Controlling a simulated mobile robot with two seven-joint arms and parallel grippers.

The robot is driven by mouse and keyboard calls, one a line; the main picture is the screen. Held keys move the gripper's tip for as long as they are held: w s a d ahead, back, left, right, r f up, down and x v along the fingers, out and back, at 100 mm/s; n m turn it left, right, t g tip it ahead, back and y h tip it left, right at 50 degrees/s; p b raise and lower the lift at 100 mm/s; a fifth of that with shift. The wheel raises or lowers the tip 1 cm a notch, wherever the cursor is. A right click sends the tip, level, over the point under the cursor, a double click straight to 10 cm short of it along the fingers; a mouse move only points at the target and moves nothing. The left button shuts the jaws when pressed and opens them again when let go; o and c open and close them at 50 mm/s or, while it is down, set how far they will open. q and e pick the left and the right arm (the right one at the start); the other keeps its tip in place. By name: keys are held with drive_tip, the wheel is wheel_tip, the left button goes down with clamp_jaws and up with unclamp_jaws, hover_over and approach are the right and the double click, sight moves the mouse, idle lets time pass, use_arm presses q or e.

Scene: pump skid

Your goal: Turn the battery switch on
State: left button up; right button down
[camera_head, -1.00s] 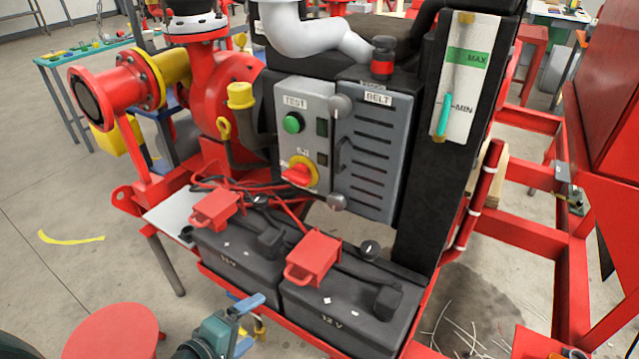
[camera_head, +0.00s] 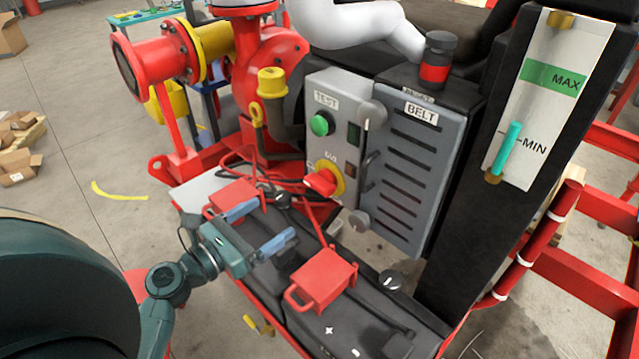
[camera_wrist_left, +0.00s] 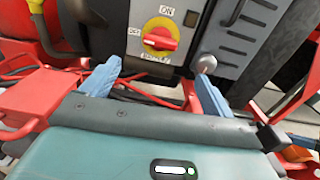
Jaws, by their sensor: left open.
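The battery switch (camera_head: 321,183) is a red rotary knob on a yellow round plate, low on the grey control panel (camera_head: 318,140). In the left wrist view the switch (camera_wrist_left: 160,40) sits upper middle, ahead of the fingers, with an "ON" label up and to its right and another label at its left. Its red handle lies roughly horizontal there. My left gripper (camera_head: 260,226) is open and empty, its blue fingers apart, in front of and below the switch, over the batteries. Its fingertips (camera_wrist_left: 159,76) are apart from the switch. My right gripper is not seen.
A green TEST button (camera_head: 320,124) is above the switch. The grey BELT cover (camera_head: 412,165) with round knobs stands to its right. Red terminal covers (camera_head: 322,279) and red and black cables lie on the batteries below. A yellow-capped pipe (camera_head: 271,83) is at left.

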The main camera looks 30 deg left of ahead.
sight(314, 188)
use_arm(q)
drive_tip(key=p+x, duration=0.1)
drive_tip(key=x, duration=0.9)
drive_tip(key=shift+w+d+r+p, duration=0.1)
drive_tip(key=shift+w+d+p, duration=0.05)
drive_tip(key=shift+w+p, duration=0.15)
drive_tip(key=shift+w+d, duration=0.25)
drive_tip(key=shift+w, duration=0.4)
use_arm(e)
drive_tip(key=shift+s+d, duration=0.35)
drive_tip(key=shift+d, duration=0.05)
use_arm(q)
drive_tip(key=c, duration=1)
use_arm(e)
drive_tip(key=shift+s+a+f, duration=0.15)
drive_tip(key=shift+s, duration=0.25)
